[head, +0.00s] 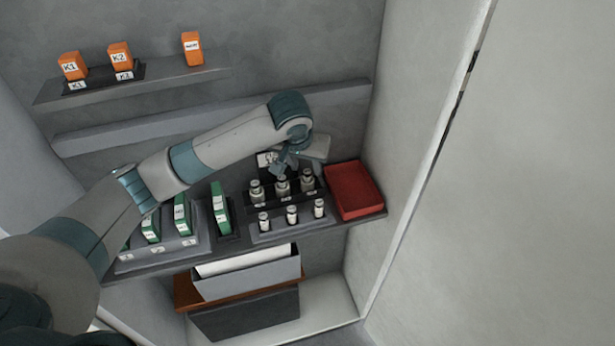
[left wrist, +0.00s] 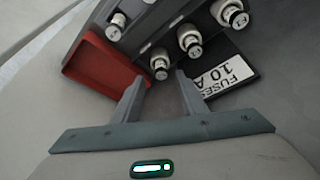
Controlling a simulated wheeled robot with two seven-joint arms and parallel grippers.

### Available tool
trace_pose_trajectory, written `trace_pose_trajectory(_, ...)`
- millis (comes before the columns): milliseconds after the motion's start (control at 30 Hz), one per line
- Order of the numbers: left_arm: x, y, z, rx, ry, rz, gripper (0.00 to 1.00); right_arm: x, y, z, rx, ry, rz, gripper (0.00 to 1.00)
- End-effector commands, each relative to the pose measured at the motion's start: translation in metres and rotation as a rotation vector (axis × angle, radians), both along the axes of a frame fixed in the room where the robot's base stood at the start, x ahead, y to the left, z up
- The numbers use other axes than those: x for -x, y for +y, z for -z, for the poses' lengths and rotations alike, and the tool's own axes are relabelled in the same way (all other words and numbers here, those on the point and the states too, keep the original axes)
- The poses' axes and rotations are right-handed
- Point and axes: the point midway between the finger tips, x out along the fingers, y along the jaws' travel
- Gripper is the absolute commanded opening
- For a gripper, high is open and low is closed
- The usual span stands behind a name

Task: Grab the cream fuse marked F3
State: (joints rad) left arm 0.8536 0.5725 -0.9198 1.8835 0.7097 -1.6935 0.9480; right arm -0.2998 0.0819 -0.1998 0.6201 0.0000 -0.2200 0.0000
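A back row of three larger cream-grey fuses stands upright in a dark holder (head: 249,205). They are a left one (head: 255,192), a middle one (head: 281,186) and a right one (head: 307,180). The right one, nearest the red tray, also shows in the left wrist view (left wrist: 160,66). My left gripper (head: 283,168) is above this row. In the left wrist view its fingers (left wrist: 158,82) are apart and empty, with the right fuse just beyond the tips. My right gripper is not in view.
Three smaller white fuses, one in the middle (head: 292,215), stand in a front holder. A red tray (head: 353,190) lies right of the fuses. Green modules (head: 220,208) stand to the left. A "FUSES 10 A" label (left wrist: 228,75) is behind the back row. The cabinet wall bounds the right.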

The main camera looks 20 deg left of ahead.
Motion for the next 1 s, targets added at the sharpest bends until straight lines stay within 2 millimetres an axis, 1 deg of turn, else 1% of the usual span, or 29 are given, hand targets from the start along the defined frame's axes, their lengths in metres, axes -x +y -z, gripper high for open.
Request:
trace_pose_trajectory(33,-0.001,0.001,0.003,-0.002,0.004,-0.001,0.39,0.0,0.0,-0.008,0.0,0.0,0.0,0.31)
trace_pose_trajectory(100,-0.004,0.002,0.011,-0.003,0.004,-0.001,0.39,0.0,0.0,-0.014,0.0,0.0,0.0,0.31)
trace_pose_trajectory(200,-0.009,0.002,0.024,-0.001,0.003,0.0,0.39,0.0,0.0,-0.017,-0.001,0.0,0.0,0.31)
trace_pose_trajectory(300,-0.012,0.002,0.032,-0.002,0.001,-0.001,0.39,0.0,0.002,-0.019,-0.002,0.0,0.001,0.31)
trace_pose_trajectory(433,-0.013,0.002,0.035,0.0,-0.001,0.001,0.39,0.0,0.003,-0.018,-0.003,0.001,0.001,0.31)
trace_pose_trajectory(800,-0.013,0.002,0.035,0.0,0.0,0.001,0.39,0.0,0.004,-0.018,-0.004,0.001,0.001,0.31)
trace_pose_trajectory(833,-0.013,0.002,0.035,0.0,0.0,0.001,0.36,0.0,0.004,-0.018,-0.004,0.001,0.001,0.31)
trace_pose_trajectory(867,-0.013,0.002,0.035,0.0,0.0,0.001,0.29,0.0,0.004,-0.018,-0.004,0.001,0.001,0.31)
trace_pose_trajectory(900,-0.013,0.002,0.035,0.0,0.0,0.001,0.2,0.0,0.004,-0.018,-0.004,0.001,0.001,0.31)
trace_pose_trajectory(967,-0.013,0.002,0.035,0.0,0.0,0.001,0.05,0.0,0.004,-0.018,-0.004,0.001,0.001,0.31)
trace_pose_trajectory(1000,-0.013,0.002,0.035,0.0,0.0,0.001,0.0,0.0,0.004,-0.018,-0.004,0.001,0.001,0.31)
